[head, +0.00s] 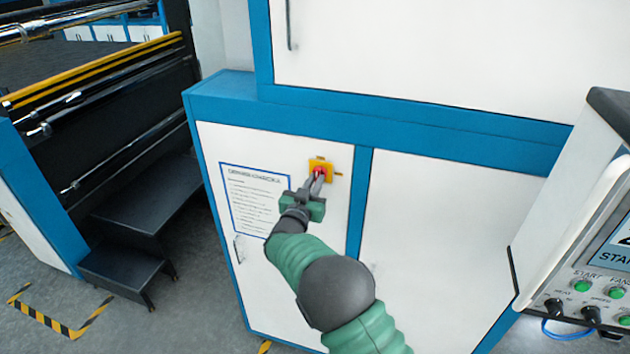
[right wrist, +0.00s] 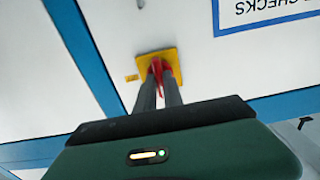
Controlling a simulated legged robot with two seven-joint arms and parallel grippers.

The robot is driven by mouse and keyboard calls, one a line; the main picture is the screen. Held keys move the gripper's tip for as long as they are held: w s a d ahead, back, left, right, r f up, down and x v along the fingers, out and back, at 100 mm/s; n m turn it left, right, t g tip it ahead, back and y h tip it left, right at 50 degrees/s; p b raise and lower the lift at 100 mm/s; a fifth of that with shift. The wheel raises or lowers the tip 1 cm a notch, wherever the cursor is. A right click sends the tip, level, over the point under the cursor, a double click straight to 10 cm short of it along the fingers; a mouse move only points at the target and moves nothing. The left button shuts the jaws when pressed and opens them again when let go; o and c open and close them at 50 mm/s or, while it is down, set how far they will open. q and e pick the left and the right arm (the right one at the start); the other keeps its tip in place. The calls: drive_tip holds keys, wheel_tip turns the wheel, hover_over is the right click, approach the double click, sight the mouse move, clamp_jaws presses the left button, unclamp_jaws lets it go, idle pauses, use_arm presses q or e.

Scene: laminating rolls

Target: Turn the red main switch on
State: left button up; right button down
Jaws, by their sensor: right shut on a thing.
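The red main switch (head: 319,172) sits on a yellow plate (head: 327,164) on the white cabinet door, near the door's upper right corner. My right gripper (head: 317,180) reaches up to it and is shut on the red switch handle. In the right wrist view the red handle (right wrist: 157,68) shows between the two grey fingertips (right wrist: 158,82), in front of the yellow plate (right wrist: 170,58). The fingers hide part of the handle, so its exact angle is hard to tell. My left gripper is not in view.
A notice sheet (head: 254,200) with a blue border is on the same door, left of the switch. A control panel (head: 590,285) with green buttons stands at the right. Black steps (head: 140,215) and a roller machine (head: 95,110) are at the left.

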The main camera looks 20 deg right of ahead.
drive_tip(key=shift+s+a+f, duration=0.1)
drive_tip(key=shift+f, duration=0.4)
drive_tip(key=c, duration=1.6)
unclamp_jaws()
drive_tip(key=shift+r, duration=0.1)
drive_tip(key=shift+o, duration=0.7)
drive_tip(key=shift+w+r, duration=0.15)
drive_tip(key=shift+w, duration=0.1)
drive_tip(key=shift+s, duration=0.1)
